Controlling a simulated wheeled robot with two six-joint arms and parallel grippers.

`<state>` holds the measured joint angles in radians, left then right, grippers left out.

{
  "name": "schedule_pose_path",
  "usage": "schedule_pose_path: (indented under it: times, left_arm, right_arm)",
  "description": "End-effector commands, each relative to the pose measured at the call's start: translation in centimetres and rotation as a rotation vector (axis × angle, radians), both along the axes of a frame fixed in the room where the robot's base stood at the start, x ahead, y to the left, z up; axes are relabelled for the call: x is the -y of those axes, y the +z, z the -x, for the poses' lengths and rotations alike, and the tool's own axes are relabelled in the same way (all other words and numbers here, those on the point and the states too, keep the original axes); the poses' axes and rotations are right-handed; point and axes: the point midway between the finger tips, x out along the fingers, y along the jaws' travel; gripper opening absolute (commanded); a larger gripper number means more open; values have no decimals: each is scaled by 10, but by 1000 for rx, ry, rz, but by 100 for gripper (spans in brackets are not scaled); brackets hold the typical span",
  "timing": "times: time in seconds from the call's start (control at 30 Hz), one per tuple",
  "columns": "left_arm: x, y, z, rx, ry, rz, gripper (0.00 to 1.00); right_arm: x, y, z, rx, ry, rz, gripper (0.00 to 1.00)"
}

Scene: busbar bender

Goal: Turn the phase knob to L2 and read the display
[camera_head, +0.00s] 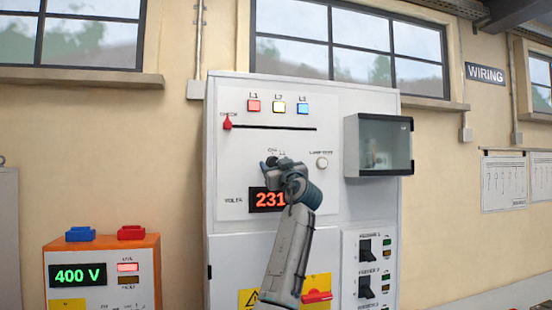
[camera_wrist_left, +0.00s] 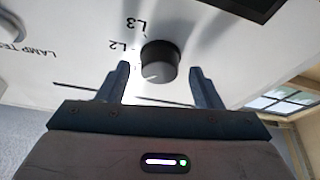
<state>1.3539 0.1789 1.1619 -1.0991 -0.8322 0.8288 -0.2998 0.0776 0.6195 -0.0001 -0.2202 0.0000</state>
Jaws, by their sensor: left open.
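The phase knob (camera_wrist_left: 160,62) is a round dark knob on the white panel in the left wrist view. The labels L3 and L2 are beside it, and a pale mark shows on its lower-left face. My left gripper (camera_wrist_left: 159,72) is open, with one finger on each side of the knob and gaps visible. In the head view my left gripper (camera_head: 268,166) is in front of the panel and mostly hides the knob. The display (camera_head: 268,199) shows red digits reading 231, with its right end hidden by my arm. My right gripper is not in view.
A clear-fronted box (camera_head: 380,146) sticks out at the right. An orange unit (camera_head: 143,262) reading 400 V stands at lower left.

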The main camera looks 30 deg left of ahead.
Motion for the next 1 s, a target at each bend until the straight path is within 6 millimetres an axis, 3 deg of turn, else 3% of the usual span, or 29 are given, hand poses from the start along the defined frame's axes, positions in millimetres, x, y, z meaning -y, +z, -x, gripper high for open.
schedule_pose_path:
  times: [0.33, 0.57, 1.0]
  left_arm:
    - [-3, 1, -2, 0, 0, 0, 59]
    - [-3, 0, -2, -1, 0, -1, 14]
    - [-4, -2, -1, -68, 0, -57, 15]
  right_arm:
    - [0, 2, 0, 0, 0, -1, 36]
    - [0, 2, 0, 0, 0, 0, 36]
    - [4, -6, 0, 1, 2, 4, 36]
